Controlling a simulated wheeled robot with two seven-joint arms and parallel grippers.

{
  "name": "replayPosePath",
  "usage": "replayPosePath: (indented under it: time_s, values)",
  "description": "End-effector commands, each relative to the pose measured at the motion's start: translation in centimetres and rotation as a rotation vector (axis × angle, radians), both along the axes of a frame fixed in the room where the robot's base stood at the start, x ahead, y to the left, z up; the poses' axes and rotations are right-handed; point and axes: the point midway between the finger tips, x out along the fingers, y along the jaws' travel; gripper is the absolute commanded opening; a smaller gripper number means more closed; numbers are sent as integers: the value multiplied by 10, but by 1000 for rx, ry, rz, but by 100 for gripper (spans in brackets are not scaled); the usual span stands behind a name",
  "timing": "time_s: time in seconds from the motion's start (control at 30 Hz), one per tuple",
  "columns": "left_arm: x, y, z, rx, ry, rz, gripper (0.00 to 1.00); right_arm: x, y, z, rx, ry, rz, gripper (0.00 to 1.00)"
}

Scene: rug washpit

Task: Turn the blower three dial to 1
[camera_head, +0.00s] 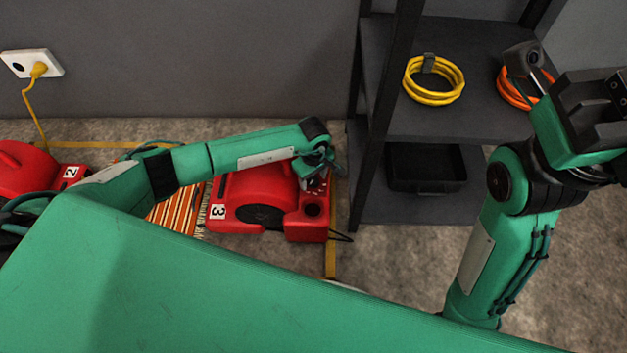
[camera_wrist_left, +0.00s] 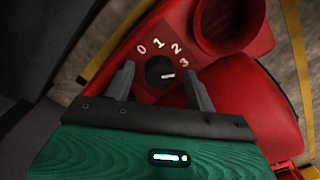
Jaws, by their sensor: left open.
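The red blower three (camera_head: 250,190), marked with a white 3, sits on the floor left of the shelf. In the left wrist view its black dial (camera_wrist_left: 160,71) is on a dark red panel with white marks 0, 1, 2 and 3. The dial's white pointer line points right, close to the 3 and slightly below it. My left gripper (camera_wrist_left: 158,73) is open, one finger on each side of the dial; I cannot tell whether they touch it. In the head view my left gripper (camera_head: 317,178) hides the dial. My right arm is at the right; its fingers are not clear.
A dark shelf (camera_head: 470,120) stands right of the blower, holding a yellow cable coil (camera_head: 433,80), an orange coil (camera_head: 517,92) and a black tray (camera_head: 427,168). Red blower two (camera_head: 28,170) is at the left. A striped rug (camera_head: 178,212) lies beside blower three.

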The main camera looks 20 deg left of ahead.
Motion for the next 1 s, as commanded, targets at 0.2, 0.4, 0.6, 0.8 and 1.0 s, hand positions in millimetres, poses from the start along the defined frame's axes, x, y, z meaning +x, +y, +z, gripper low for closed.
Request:
replayPosePath:
  time_s: [0.2,0.4,0.6,0.8,1.0]
  values:
    - [0,0,-4,-1,-1,0,56,0,-1,1,3,-1,1,36]
    - [0,0,-4,-1,-1,0,44,0,0,1,3,-1,1,36]
    - [0,0,-4,-1,-1,0,11,0,0,1,2,0,0,36]
    - [0,0,-3,-1,-1,12,11,0,-1,2,3,-2,1,36]
    - [0,0,-1,-1,0,83,11,-1,0,5,3,-7,0,36]
